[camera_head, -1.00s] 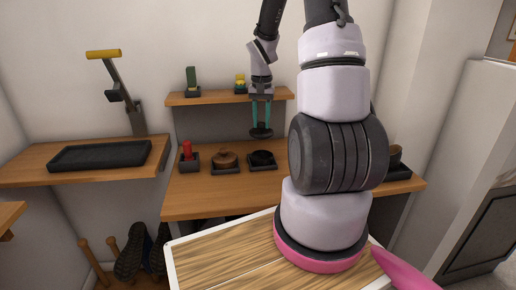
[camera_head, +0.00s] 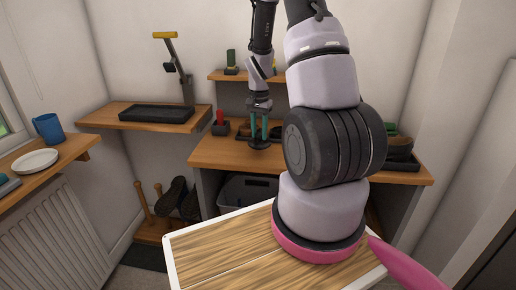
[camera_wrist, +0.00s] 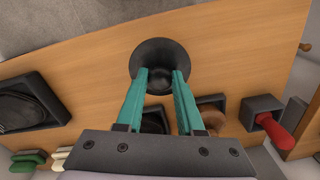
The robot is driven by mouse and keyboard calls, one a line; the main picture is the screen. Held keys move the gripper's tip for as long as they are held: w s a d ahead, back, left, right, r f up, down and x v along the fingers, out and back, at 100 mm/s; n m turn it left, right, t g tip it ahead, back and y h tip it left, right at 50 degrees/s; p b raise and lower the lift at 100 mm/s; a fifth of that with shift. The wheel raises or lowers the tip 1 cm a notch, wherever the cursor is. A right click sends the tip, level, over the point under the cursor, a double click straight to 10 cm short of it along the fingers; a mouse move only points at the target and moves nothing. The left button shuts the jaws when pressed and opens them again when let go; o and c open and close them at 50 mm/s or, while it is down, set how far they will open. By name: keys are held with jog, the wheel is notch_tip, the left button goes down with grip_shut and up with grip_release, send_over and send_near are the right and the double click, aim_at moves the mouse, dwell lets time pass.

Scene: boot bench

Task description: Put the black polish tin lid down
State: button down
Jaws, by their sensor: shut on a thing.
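The black polish tin lid (camera_wrist: 160,55) is a dark round disc with its knob between the two teal fingers of my gripper (camera_wrist: 160,82). My gripper is shut on it. In the head view the lid (camera_head: 259,145) is low over the front part of the wooden bench (camera_head: 222,155), below my gripper (camera_head: 259,128). I cannot tell whether it touches the wood. In the wrist view a black tray with a dark item (camera_wrist: 152,121) is partly hidden behind my fingers.
A red-handled item (camera_wrist: 275,130) in a black holder and a brown round item (camera_wrist: 212,112) stand along the bench. Another black tray (camera_wrist: 28,104) is at the left. Bare wood surrounds the lid. A grey bin (camera_head: 247,192) is under the bench.

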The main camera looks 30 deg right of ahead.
jog(key=shift+f, duration=2.4)
jog(key=shift+f, duration=0.1)
jog(key=c, duration=0.5)
grip_release()
notch_tip(320, 180, up, 12)
jog(key=shift+r, duration=0.15)
notch_tip(320, 180, up, 8)
jog(key=n+t, duration=0.1)
jog(key=t, duration=0.1)
send_over(259, 142)
jog(key=s+a, duration=0.1)
jog(key=a, duration=0.2)
jog(key=s+a+r+n+t, duration=0.1)
jog(key=s+a+r, duration=0.2)
jog(key=s+r, duration=0.3)
jog(key=s+a+r+n+t+y, duration=0.1)
jog(key=s+a+r+n+t, duration=0.1)
jog(key=s+r, duration=0.4)
jog(key=s+a+r+n+t+y, duration=0.1)
jog(key=s+a+r+n+t, duration=0.1)
jog(key=s+a+r, duration=0.3)
jog(key=shift+v, duration=0.9)
